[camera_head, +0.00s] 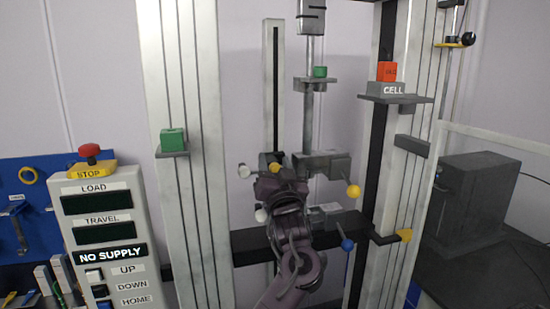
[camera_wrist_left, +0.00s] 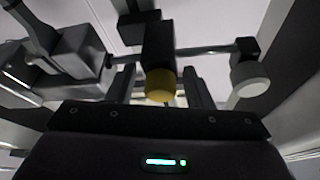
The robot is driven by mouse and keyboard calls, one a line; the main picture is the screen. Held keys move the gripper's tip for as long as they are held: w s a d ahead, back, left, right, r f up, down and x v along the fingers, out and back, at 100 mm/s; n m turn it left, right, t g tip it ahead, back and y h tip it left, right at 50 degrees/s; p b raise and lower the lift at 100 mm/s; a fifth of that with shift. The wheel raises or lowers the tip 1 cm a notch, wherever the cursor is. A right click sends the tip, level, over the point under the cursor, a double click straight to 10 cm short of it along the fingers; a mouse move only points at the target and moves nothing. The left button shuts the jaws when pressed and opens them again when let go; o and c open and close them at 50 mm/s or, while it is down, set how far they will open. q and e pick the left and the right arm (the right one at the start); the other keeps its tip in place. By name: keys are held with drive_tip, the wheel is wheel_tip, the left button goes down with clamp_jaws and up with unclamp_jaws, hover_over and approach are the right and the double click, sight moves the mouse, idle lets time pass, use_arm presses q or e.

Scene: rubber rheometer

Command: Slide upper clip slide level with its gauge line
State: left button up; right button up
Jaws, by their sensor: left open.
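A dark clip slide (camera_head: 266,160) sits on the pale upright rail (camera_head: 272,90) with the black slot, near mid-height. In the left wrist view the block (camera_wrist_left: 158,45) carries a yellow knob (camera_wrist_left: 160,85), and a rod with a white knob (camera_wrist_left: 250,78) crosses to the right. My left gripper (camera_head: 276,180) is in front of the slide; in the left wrist view (camera_wrist_left: 160,88) its fingers are open, one each side of the yellow knob. I cannot tell whether they touch it. A lower white knob (camera_head: 261,215) shows beneath. I cannot make out the gauge line. My right gripper is not in view.
Close to the right are a grey grip block (camera_head: 322,163) with a yellow ball handle (camera_head: 353,190) and a blue ball handle (camera_head: 347,244). A dark crossbeam (camera_head: 250,246) runs behind my arm. A control panel (camera_head: 105,230) reading NO SUPPLY stands at left.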

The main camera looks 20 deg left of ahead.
use_arm(q)
drive_tip(key=shift+w+a, duration=0.1)
clamp_jaws()
wheel_tip(320, 180, down, 7)
drive_tip(key=b, duration=0.4)
drive_tip(key=shift+b, duration=0.4)
drive_tip(key=shift+r, duration=0.15)
unclamp_jaws()
